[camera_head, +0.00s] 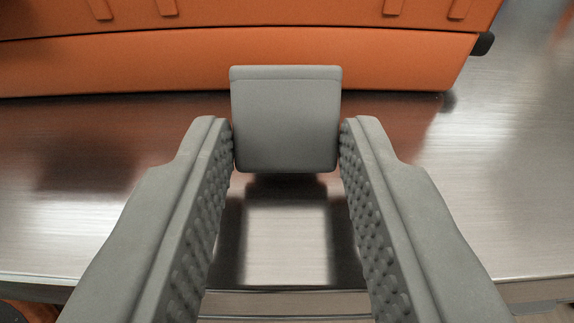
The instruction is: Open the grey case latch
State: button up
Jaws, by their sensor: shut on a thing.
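The grey latch (286,120) is a smooth, nearly square plate at the front of the orange case (200,65). It stands out in front of the case's lower part, with its top edge against the orange wall. My gripper (286,135) has one fingertip at the latch's left edge and the other at its right edge, shut on it. The textured inner finger pads face each other. The latch's back and its hinge are hidden.
The case rests on a shiny metal table (510,200), whose front edge runs across the bottom of the view. A small black part (483,44) sticks out at the case's right end. The table is clear left and right of my fingers.

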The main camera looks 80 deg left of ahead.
jog(key=shift+f+y, duration=0.2)
jog(key=shift+y, duration=0.1)
dwell(0.4)
jog(key=o, duration=1)
jog(key=shift+d, duration=0.15)
jog(key=v, duration=1.7)
jog(key=shift+s+d+f, duration=0.1)
jog(key=shift+f, duration=0.1)
